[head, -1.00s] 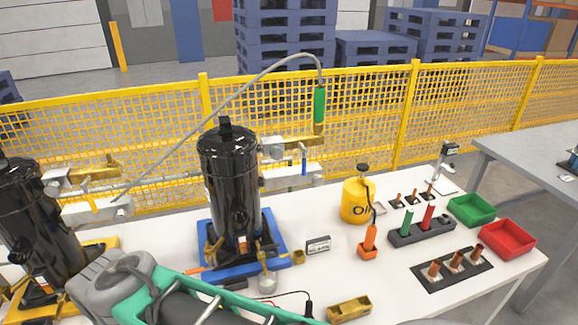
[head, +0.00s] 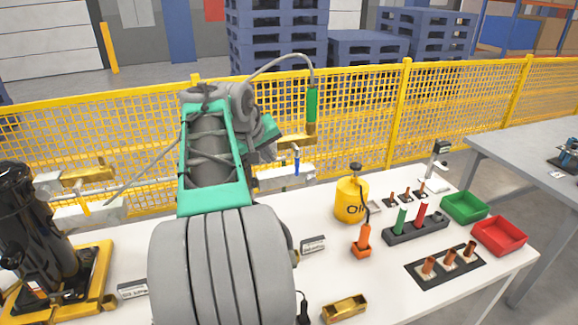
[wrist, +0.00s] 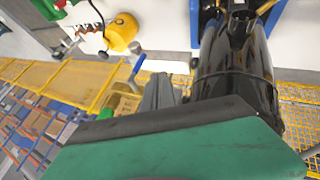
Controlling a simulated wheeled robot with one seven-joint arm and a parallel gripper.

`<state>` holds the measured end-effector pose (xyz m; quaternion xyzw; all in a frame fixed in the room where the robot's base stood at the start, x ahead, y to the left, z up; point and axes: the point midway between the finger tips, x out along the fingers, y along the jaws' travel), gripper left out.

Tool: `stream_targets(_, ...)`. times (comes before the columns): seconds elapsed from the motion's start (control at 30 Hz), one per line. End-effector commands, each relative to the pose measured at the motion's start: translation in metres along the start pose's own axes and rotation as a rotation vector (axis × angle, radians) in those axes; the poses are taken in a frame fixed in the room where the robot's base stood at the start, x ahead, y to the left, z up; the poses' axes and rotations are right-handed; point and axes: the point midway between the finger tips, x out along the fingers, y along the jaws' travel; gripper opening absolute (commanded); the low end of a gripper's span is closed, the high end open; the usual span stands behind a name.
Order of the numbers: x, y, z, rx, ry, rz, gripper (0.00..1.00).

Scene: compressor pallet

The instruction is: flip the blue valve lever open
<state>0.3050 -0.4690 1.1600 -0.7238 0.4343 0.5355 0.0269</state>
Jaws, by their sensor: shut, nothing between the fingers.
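The blue valve lever (head: 296,167) hangs down below the brass valve (head: 296,141) on the right side of the near compressor, in front of the yellow fence. A slim blue piece that looks like the lever (wrist: 138,67) also shows in the wrist view, left of my fingers. My gripper's grey fingers (wrist: 160,93) are shut and empty, beside the black compressor tank (wrist: 235,65). They appear apart from the lever. In the head view my arm covers most of the gripper and the tank.
A green-handled hose (head: 312,105) hangs just above the valve. A yellow oil can (head: 351,200) stands to its right on the white table. Another compressor (head: 40,235) is at left. Green (head: 465,207) and red (head: 499,236) bins sit at the right edge.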

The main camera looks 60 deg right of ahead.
Motion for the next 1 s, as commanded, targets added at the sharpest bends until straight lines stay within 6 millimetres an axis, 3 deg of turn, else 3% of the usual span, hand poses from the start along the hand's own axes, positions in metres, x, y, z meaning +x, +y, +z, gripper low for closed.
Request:
stream_targets(0.23,0.020,0.000,0.001,-0.001,-0.003,0.000,0.00)
stream_targets(0.63,0.103,0.002,0.000,0.000,-0.002,-0.001,0.00)
stream_targets(0.8,0.113,0.028,-0.001,0.003,-0.001,0.000,0.00)
stream_targets(1.0,0.119,0.035,0.000,0.000,0.001,-0.002,0.00)
